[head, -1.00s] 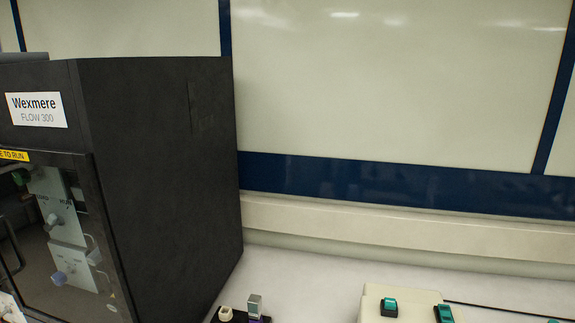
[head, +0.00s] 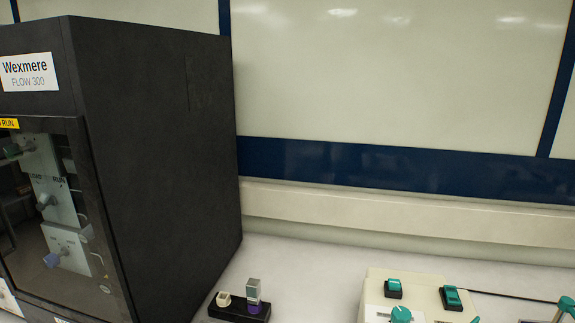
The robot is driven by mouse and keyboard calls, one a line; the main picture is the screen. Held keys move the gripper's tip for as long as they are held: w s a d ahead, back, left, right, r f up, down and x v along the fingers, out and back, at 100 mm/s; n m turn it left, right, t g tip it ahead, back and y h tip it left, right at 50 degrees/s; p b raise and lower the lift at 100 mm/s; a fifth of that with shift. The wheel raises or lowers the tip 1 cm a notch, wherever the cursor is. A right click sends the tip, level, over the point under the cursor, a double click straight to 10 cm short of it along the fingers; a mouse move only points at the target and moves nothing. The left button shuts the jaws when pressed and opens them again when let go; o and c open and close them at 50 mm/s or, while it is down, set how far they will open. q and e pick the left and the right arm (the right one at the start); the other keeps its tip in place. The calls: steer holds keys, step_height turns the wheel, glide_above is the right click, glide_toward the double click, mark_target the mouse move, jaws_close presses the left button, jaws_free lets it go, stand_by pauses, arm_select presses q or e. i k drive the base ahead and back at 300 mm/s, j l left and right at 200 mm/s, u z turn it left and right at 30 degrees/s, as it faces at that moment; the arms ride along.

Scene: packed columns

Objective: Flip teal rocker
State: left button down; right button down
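A cream control box (head: 428,290) stands on the bench at the lower right, cut off by the bottom edge. On its top are two teal switches in black frames. The left one is a small squarish teal switch (head: 393,286). The right one is a longer teal rocker (head: 452,297), and its tilt is too small to tell. A round teal knob (head: 400,314) sits in front of them, partly cut off. Neither of my grippers is in view.
A large black Wexmere cabinet (head: 160,150) with a clear front fills the left. A small black holder (head: 238,311) with a purple-based vial (head: 254,293) stands between it and the box. A black cable (head: 505,295) runs right. A teal-topped rod (head: 566,304) is at the right edge.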

mark_target(452, 296)
steer(key=k+l+u, duration=0.1)
steer(key=l, duration=0.25)
steer(key=l+u, duration=0.1)
steer(key=l, duration=0.25)
steer(key=k+l+u, duration=0.1)
steer(key=l, duration=0.2)
steer(key=k+l+u, duration=0.1)
steer(key=l, duration=0.25)
steer(key=k, duration=0.05)
